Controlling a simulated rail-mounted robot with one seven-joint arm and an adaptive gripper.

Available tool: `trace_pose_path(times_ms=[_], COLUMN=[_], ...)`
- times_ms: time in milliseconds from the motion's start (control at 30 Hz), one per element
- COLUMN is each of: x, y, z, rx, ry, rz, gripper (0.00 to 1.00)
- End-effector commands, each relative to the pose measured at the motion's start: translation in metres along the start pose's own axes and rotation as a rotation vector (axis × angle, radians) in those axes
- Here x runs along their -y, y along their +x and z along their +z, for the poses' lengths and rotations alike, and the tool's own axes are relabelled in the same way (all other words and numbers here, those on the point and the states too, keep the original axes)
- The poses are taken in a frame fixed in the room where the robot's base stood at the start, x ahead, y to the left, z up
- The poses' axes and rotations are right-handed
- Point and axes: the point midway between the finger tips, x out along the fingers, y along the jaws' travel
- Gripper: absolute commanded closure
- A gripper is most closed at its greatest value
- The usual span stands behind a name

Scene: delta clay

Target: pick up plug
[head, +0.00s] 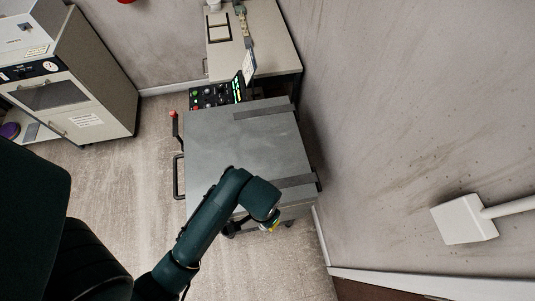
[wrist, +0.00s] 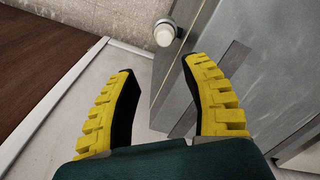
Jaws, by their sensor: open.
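My gripper (wrist: 160,66) is open and empty, with its yellow-and-black fingers spread wide in the wrist view. In the head view my gripper (head: 271,225) is mostly hidden behind the end of my dark green arm, at the near right part of the grey cart. A small white, round-ended piece (wrist: 165,33) shows beyond the fingertips in the wrist view, beside the grey metal edge. It is apart from the fingers, and I cannot tell whether it is the plug. I can make out no sure plug in the head view.
The grey cart (head: 240,150) has a black side handle and a button panel (head: 216,95) behind it. A desk (head: 270,45) stands at the back, and a cabinet (head: 95,85) at the left. A white wall box (head: 464,219) juts out at the right. Floor (head: 140,190) is clear left of the cart.

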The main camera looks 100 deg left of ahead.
Motion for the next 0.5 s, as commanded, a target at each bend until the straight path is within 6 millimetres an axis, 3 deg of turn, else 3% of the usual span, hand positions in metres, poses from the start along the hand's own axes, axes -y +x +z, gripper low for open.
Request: trace_pose_path(times_ms=[400,500], x=[0.001,0.001], y=[0.092,0.106], z=[0.003,0.002], rx=[0.011,0.009], ry=[-0.004,-0.004], rz=[0.000,0.000], gripper=[0.53,0.53])
